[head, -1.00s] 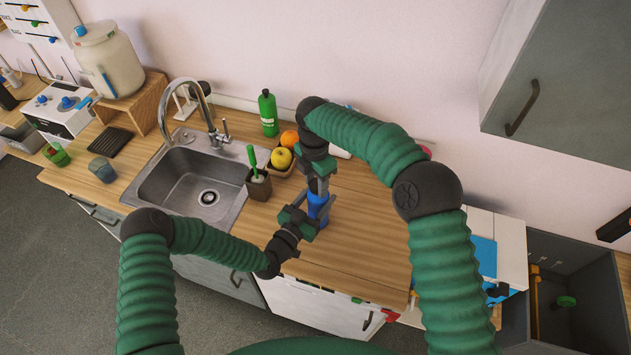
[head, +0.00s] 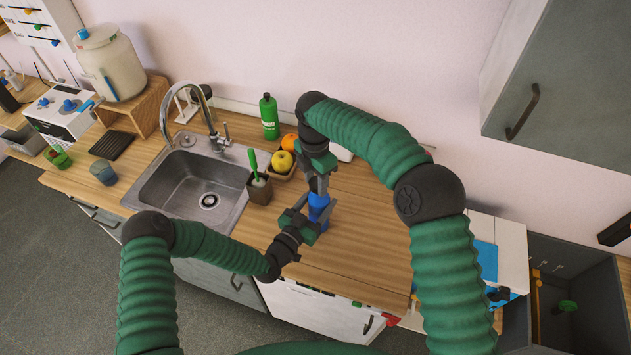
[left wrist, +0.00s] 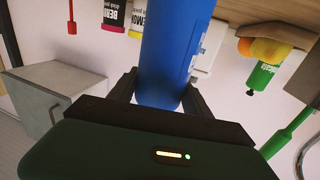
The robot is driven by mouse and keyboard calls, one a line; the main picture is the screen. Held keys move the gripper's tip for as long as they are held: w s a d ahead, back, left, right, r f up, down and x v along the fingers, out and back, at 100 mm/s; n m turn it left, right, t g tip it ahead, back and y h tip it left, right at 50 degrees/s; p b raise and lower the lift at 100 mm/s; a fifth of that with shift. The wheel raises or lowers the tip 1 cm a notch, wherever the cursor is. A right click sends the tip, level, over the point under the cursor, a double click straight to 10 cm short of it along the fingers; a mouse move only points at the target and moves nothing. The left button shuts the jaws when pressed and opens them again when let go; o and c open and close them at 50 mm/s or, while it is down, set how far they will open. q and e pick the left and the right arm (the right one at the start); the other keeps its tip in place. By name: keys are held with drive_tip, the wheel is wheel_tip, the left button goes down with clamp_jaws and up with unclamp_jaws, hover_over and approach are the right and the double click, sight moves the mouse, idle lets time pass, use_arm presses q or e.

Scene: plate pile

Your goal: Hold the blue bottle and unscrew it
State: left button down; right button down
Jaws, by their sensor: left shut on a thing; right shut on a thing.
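The blue bottle (head: 318,207) stands upright on the wooden counter, right of the sink. My left gripper (head: 313,219) is shut around its body from the front left. In the left wrist view the bottle (left wrist: 176,45) sits between the two dark fingers of that gripper (left wrist: 157,92). My right gripper (head: 318,184) points down from above and is shut on the top of the bottle. Its fingers hide the cap, so I cannot tell how far it is turned.
A brown pot with a green-handled brush (head: 259,187) and a fruit tray (head: 281,176) stand left of the bottle. A green bottle (head: 269,117) stands behind near the wall. The sink (head: 190,185) is further left. The counter right of the bottle is clear.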

sight(316, 183)
use_arm(q)
drive_tip(key=shift+w, duration=0.1)
drive_tip(key=shift+a, duration=0.1)
use_arm(e)
wheel_tip(316, 183, up, 4)
use_arm(q)
drive_tip(key=shift+c, duration=2)
unclamp_jaws()
use_arm(e)
wheel_tip(316, 183, down, 3)
drive_tip(key=b, duration=0.3)
use_arm(q)
drive_tip(key=v, duration=1.2)
